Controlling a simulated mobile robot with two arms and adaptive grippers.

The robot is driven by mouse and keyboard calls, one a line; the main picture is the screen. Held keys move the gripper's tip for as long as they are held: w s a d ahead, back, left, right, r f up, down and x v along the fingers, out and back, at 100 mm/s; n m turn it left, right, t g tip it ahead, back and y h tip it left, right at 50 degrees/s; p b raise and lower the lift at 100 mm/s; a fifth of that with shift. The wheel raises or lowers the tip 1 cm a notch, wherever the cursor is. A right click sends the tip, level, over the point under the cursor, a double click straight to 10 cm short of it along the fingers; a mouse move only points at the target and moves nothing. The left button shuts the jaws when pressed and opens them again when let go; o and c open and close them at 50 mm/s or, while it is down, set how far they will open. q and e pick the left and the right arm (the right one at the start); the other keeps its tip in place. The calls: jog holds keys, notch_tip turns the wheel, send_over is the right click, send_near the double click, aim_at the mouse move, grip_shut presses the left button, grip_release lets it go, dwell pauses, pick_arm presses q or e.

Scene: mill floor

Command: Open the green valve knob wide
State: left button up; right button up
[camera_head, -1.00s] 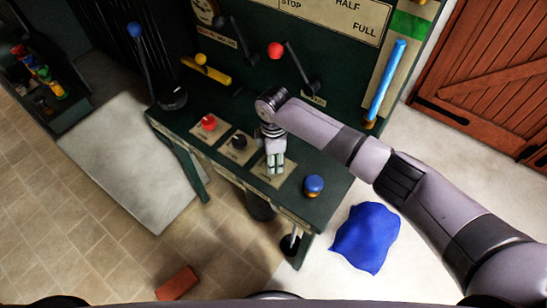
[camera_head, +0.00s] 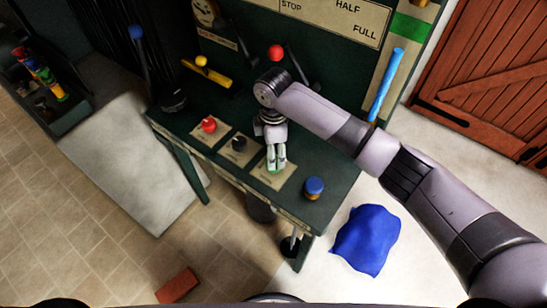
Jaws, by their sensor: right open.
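My right gripper (camera_head: 276,169) points down over the rightmost beige plate (camera_head: 290,183) on the dark green console. Its fingers are open, with a little green showing at them. The green valve knob is mostly hidden by the gripper, and I cannot tell whether the fingers touch it. A red knob (camera_head: 208,125) and a black knob (camera_head: 239,144) sit on plates to the left. A blue knob (camera_head: 314,187) stands to the right. My left gripper is out of view.
The console (camera_head: 322,205) carries levers with a red ball (camera_head: 275,52), a yellow ball (camera_head: 201,61) and a blue ball (camera_head: 136,32). A blue cloth (camera_head: 366,240) and a red brick (camera_head: 177,285) lie on the floor. A wooden door (camera_head: 490,80) is at right.

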notch_tip(320, 180, up, 7)
jog(key=shift+s+f, duration=0.1)
jog(key=shift+f, duration=0.1)
dwell(0.5)
